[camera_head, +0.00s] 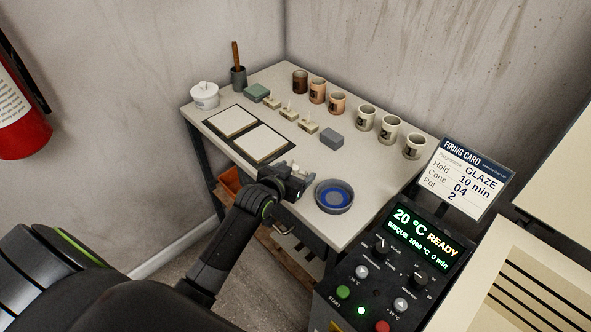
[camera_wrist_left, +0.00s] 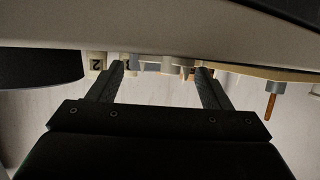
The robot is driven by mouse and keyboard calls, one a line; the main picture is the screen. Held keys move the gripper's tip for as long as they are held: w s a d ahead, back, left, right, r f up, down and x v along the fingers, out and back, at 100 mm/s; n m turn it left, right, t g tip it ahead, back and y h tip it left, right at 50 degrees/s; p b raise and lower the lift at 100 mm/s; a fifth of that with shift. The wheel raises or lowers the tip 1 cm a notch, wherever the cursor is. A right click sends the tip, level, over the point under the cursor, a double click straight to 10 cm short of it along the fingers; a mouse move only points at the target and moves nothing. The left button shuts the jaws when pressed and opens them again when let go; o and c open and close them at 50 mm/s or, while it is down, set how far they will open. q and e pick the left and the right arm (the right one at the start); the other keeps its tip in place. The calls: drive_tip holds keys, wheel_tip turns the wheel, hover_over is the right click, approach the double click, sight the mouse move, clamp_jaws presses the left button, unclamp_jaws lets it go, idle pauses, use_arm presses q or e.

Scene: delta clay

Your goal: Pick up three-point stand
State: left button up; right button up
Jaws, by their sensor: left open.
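Three small cream stands with pointed tips sit in a row on the table: one at the back (camera_head: 272,102), one in the middle (camera_head: 289,114) and one nearer the front (camera_head: 308,125). Pale pointed shapes (camera_wrist_left: 166,66) show between my fingers in the left wrist view, partly cut off by the table edge. My left gripper (camera_head: 297,180) is over the table's front edge, short of the stands and left of the blue bowl. It is open, and its fingers (camera_wrist_left: 160,78) are apart with nothing between them. My right gripper is not in view.
A control panel (camera_head: 391,262) stands at the right front.

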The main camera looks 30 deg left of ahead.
use_arm(q)
drive_tip(key=shift+w+f, duration=0.25)
drive_tip(key=shift+w, duration=0.3)
drive_tip(key=c, duration=1.1)
drive_tip(key=shift+c, duration=0.2)
drive_tip(key=s+d+r, duration=0.2)
drive_tip(key=r, duration=0.7)
drive_tip(key=s+d+r, duration=0.3)
drive_tip(key=r, duration=0.6)
drive_tip(key=s+d+r, duration=0.2)
drive_tip(key=r, duration=0.7)
drive_tip(key=shift+s+d+r, duration=0.2)
drive_tip(key=shift+s+r, duration=0.05)
drive_tip(key=shift+r, duration=0.15)
